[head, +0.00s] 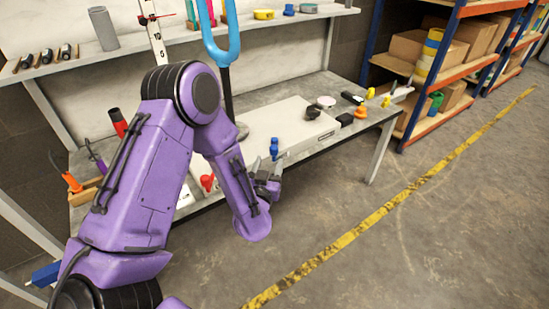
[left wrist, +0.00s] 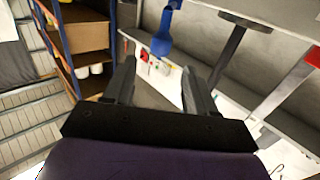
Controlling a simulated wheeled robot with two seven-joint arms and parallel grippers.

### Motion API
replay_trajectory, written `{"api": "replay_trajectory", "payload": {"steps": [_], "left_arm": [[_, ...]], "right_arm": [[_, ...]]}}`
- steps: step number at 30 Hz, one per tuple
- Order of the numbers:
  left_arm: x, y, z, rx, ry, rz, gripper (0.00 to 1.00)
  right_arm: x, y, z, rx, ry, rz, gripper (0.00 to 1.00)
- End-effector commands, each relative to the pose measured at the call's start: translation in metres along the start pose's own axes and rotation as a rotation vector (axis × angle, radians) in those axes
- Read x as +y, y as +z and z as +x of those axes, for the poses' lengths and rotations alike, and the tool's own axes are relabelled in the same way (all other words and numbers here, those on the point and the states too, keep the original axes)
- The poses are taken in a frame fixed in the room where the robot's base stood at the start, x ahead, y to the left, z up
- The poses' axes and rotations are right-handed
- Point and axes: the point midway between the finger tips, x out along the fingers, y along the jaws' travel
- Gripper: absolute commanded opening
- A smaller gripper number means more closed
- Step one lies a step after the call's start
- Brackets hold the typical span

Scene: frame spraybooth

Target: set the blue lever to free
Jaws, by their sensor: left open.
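The blue lever (head: 274,148) stands at the front edge of the bench, beside a white panel; no position marking is readable. My left gripper (head: 266,173) is just below it, in front of the bench edge. In the left wrist view the blue lever (left wrist: 162,42) shows as a rounded blue handle beyond the fingertips. My left gripper (left wrist: 158,75) is open, with nothing between its fingers. I see a gap between fingers and lever in that view, but cannot tell its depth. My right gripper is not in view.
A red knob (head: 207,182) is left of the gripper, low at the bench front. A white box (head: 290,122) and several small items lie on the bench (head: 250,95). Open floor lies right of the bench, before the orange shelves (head: 440,85).

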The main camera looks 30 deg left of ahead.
Motion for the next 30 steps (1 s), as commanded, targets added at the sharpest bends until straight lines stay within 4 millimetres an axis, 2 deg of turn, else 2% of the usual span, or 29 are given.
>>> {"api": "replay_trajectory", "payload": {"steps": [12, 18, 24, 25, 30], "left_arm": [[-0.001, -0.001, 0.083, -0.001, -0.002, 0.000, 0.56], [-0.001, -0.001, 0.100, -0.004, 0.000, 0.002, 0.56], [0.000, -0.001, 0.100, -0.004, 0.000, 0.002, 0.56], [0.000, -0.001, 0.100, -0.004, 0.000, 0.002, 0.53], [0.000, -0.001, 0.100, -0.004, 0.001, 0.002, 0.00]], "right_arm": [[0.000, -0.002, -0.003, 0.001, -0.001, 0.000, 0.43], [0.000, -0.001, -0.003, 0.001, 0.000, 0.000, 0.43], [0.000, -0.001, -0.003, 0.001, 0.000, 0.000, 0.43], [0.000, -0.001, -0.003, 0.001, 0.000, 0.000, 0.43], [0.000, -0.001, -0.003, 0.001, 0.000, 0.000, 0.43]]}}
